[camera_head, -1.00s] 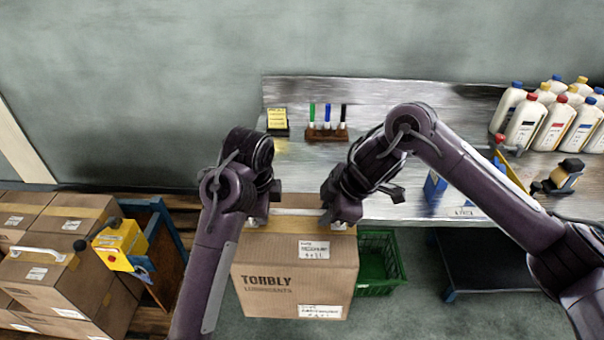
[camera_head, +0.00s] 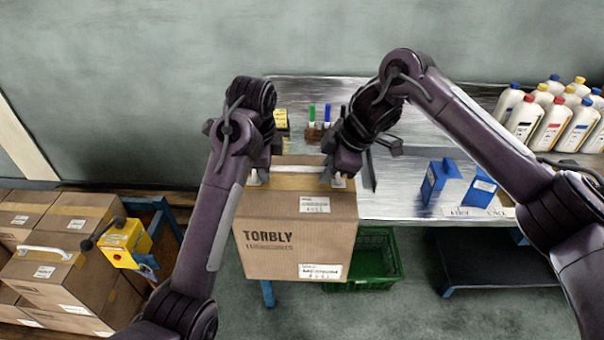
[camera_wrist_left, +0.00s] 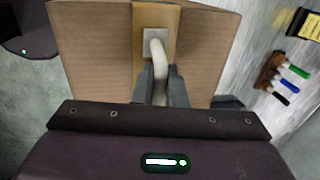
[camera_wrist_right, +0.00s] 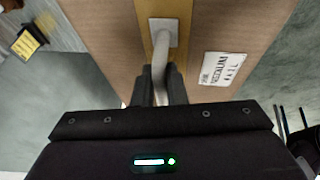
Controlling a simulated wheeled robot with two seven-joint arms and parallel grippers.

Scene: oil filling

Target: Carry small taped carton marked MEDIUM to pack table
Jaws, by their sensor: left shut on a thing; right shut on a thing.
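The taped brown carton (camera_head: 296,247), printed TORBLY with a white MEDIUM label on its front, hangs upright at the metal table's (camera_head: 400,205) front left edge. It overlaps that edge in the head view; I cannot tell if it touches the table. My left gripper (camera_head: 260,176) is shut on the left end of the carton's white top handle (camera_head: 300,168). My right gripper (camera_head: 340,178) is shut on the right end. Both wrist views show fingers around the handle ends, in the left (camera_wrist_left: 160,85) and right (camera_wrist_right: 160,85). The arms hide parts of the table.
Stacked cartons (camera_head: 60,260) and a yellow box (camera_head: 124,241) stand at left. A green crate (camera_head: 375,262) is below the table edge. The table bears markers (camera_head: 326,115), two blue holders (camera_head: 440,180) and several white bottles (camera_head: 552,128). Its middle is partly clear.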

